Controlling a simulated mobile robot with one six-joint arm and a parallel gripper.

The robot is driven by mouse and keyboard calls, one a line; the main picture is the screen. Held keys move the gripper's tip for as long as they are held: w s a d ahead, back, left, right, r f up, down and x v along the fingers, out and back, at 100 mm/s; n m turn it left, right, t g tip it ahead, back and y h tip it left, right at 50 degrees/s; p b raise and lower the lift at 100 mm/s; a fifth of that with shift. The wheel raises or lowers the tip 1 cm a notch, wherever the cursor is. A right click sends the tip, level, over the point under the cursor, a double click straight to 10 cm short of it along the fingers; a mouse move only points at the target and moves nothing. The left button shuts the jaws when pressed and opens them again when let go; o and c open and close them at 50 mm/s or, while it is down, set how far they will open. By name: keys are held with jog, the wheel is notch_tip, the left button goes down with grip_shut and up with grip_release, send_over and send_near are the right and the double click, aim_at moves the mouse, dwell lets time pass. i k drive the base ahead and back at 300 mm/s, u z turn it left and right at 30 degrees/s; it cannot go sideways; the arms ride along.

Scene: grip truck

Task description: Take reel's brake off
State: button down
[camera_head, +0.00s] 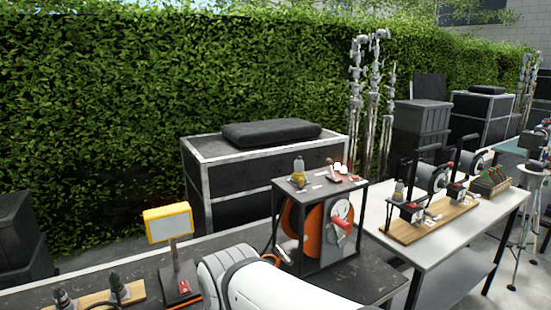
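The reel (314,232) is an orange drum inside a black box-shaped frame (302,254), standing on the dark table. A pale disc with a red part (339,225) is on its front face. On the frame's top are a small red piece with a lever (333,177) and a yellow-and-grey object (298,173). I cannot tell which part is the brake or how it is set. My white arm crosses the bottom centre, in front of the table. No gripper fingers can be made out.
A yellow-framed lamp (168,222) stands on the dark table (120,272) left of the reel. A light table (448,248) with a wooden board of black gear (430,218) is on the right. A black case (240,170) and a hedge stand behind.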

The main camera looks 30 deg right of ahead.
aim_at(329, 162)
jog(key=z, duration=1.3)
jog(key=k, duration=1.05)
jog(key=z, duration=0.95)
jog(key=i, duration=1.3)
jog(key=u, duration=0.4)
jog(key=i, duration=0.65)
jog(key=u, duration=0.6)
